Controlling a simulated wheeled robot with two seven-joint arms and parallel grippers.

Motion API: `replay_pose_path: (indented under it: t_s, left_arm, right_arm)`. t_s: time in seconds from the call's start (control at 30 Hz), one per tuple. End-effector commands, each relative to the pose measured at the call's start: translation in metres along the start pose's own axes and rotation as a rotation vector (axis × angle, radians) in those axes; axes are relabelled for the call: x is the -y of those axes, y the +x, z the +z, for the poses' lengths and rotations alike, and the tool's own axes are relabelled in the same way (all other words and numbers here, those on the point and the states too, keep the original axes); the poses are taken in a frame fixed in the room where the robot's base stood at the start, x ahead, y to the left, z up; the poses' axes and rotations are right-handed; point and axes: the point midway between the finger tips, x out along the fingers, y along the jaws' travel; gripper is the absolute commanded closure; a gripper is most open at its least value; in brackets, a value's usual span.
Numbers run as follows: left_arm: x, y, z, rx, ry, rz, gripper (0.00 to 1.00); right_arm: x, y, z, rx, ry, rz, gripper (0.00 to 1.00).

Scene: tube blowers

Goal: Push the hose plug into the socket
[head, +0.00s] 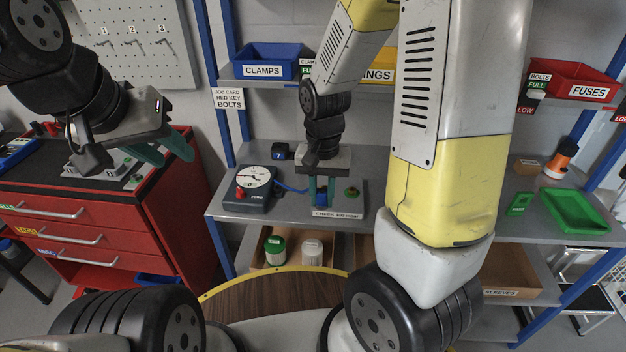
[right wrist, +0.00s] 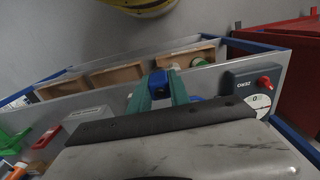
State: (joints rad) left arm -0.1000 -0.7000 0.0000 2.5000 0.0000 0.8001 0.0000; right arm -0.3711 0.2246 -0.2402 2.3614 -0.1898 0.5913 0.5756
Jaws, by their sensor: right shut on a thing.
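My right gripper (head: 321,190) points down over the grey plate labelled "CHECK 100 mbar" (head: 338,213) on the shelf bench. Its green fingers are shut on the blue hose plug (head: 321,198), which shows low between them. In the right wrist view the blue plug (right wrist: 159,86) also shows between the fingers. A blue hose (head: 290,188) runs from the gauge box (head: 252,189) towards the plug. The socket is hidden behind the gripper and plug, so I cannot tell whether they touch. My left gripper (head: 166,152) is open and empty near the red cabinet.
A dark block marked 7 (head: 281,151) stands behind the gauge. A green tray (head: 576,211) and an orange-topped torch (head: 560,158) are at the right. A red drawer cabinet (head: 180,210) stands left.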

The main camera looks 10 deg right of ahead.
Motion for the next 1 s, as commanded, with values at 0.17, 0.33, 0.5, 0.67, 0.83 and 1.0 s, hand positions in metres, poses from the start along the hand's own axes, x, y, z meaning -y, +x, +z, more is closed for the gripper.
replay_pose_path:
  t_s: [0.17,0.33,0.5,0.67,0.83,1.0]
  left_arm:
    - [0.000,0.000,0.000,0.000,0.000,0.000,0.64]
    - [0.000,0.000,0.000,0.000,0.000,0.000,0.64]
    - [0.000,0.000,0.000,0.000,0.000,0.000,0.64]
    - [0.000,0.000,0.000,0.000,0.000,0.000,0.64]
    - [0.000,0.000,0.000,0.000,0.000,0.000,0.64]
    - [0.000,0.000,0.000,0.000,0.000,0.000,0.64]
  right_arm:
    - [0.000,-0.007,0.000,-0.001,-0.001,-0.001,1.00]
    - [0.000,-0.014,0.000,0.000,-0.001,0.000,1.00]
    - [0.000,-0.021,0.000,-0.001,-0.001,-0.001,1.00]
    - [0.000,-0.024,0.000,0.000,-0.001,0.000,1.00]
    - [0.000,-0.024,0.000,0.000,-0.001,0.000,1.00]
    - [0.000,-0.024,-0.002,0.000,0.004,0.001,1.00]
